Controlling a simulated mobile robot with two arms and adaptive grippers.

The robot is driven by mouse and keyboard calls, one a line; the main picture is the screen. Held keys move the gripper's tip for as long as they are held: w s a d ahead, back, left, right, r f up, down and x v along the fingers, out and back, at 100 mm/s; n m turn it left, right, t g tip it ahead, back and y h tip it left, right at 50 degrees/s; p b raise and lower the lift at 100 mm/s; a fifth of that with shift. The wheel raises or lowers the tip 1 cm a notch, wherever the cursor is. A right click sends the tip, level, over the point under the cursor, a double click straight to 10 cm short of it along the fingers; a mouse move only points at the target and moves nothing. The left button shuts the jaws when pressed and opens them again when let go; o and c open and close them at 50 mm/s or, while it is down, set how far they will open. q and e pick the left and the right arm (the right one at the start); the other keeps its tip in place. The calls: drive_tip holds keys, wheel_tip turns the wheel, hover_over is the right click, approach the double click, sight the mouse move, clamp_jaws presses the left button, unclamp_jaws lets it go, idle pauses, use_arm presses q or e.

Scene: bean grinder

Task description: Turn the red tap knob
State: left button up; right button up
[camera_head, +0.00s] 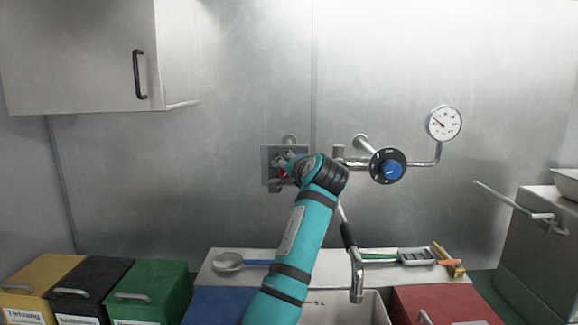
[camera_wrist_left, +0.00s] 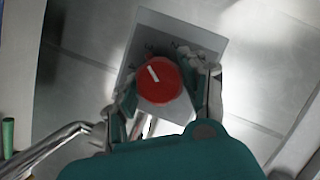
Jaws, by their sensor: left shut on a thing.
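The red tap knob (camera_wrist_left: 160,80) is round with a white mark line and sits on a grey wall plate (camera_wrist_left: 181,33). My left gripper (camera_wrist_left: 163,89) has one finger on each side of the knob and is shut on it. In the head view the wall plate (camera_head: 270,158) is partly covered by my left gripper (camera_head: 284,168), and only a bit of the red knob (camera_head: 283,174) shows. My right gripper is in neither view.
To the right are a blue knob (camera_head: 391,170) on a black dial and a pressure gauge (camera_head: 443,123). A spout (camera_head: 356,275) hangs below. Several coloured bins, including a green bin (camera_head: 150,289), line the front. A cabinet (camera_head: 85,55) hangs upper left.

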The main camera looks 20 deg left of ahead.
use_arm(q)
drive_tip(key=shift+f+n+h, duration=0.1)
drive_tip(key=shift+n+h, duration=0.2)
drive_tip(key=shift+n, duration=0.1)
drive_tip(key=shift+f+p, duration=0.1)
drive_tip(key=shift+p, duration=0.25)
drive_tip(key=o, duration=1.2)
drive_tip(key=v, duration=1.2)
drive_tip(key=shift+r, duration=0.2)
